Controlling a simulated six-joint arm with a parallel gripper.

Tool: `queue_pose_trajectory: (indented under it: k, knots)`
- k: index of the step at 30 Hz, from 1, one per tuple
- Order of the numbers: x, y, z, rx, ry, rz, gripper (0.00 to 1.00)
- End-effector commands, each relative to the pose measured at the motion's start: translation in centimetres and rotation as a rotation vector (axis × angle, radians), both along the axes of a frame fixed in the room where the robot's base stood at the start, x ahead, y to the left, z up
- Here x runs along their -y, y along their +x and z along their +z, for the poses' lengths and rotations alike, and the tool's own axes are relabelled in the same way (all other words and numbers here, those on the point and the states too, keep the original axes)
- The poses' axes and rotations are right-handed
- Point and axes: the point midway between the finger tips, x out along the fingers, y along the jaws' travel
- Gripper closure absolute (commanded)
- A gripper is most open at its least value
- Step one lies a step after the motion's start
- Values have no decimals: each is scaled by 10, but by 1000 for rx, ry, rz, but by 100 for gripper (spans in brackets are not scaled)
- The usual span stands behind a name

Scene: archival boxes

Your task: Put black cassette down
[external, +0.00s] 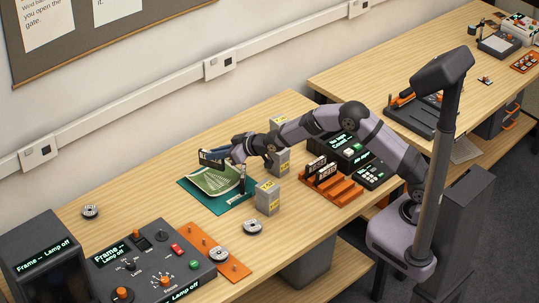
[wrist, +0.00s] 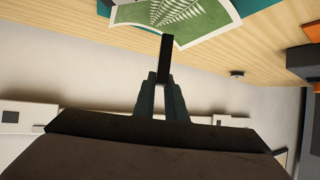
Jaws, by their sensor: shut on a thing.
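A black cassette (external: 211,156) with a pale label is in my gripper (external: 232,151), above the back part of the green mat (external: 207,205). In the wrist view, the cassette (wrist: 166,48) shows edge-on as a narrow dark strip between the fingertips of my gripper (wrist: 162,80). My gripper is shut on it. The cassette looks raised above the curled green fern print (external: 215,181) on the mat; the exact gap cannot be told. An orange slotted rack (external: 336,190) stands to the right with other black cassettes (external: 316,168) upright in it.
Grey boxes with yellow labels (external: 267,197) stand right of the mat, one partly behind my arm. Round reels lie at the left (external: 90,211) and front (external: 252,227). A control console (external: 150,262) fills the front left. Bare wood lies left of the mat.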

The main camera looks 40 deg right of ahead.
Motion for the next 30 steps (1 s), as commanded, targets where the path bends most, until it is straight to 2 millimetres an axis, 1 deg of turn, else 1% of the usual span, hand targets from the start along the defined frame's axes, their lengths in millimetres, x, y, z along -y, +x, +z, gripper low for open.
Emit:
queue_pose_trajectory:
  k: [1,4,11,13,18,21,24,30]
  knots:
    - [0,0,-6,-1,0,0,100]
    - [0,0,-16,1,0,0,100]
    - [0,0,-22,2,1,0,100]
    - [0,0,-27,0,0,0,100]
    - [0,0,-46,-1,-1,0,100]
    - [0,0,-54,1,0,0,100]
    - [0,0,-58,3,0,0,100]
    - [0,0,-58,3,0,0,100]
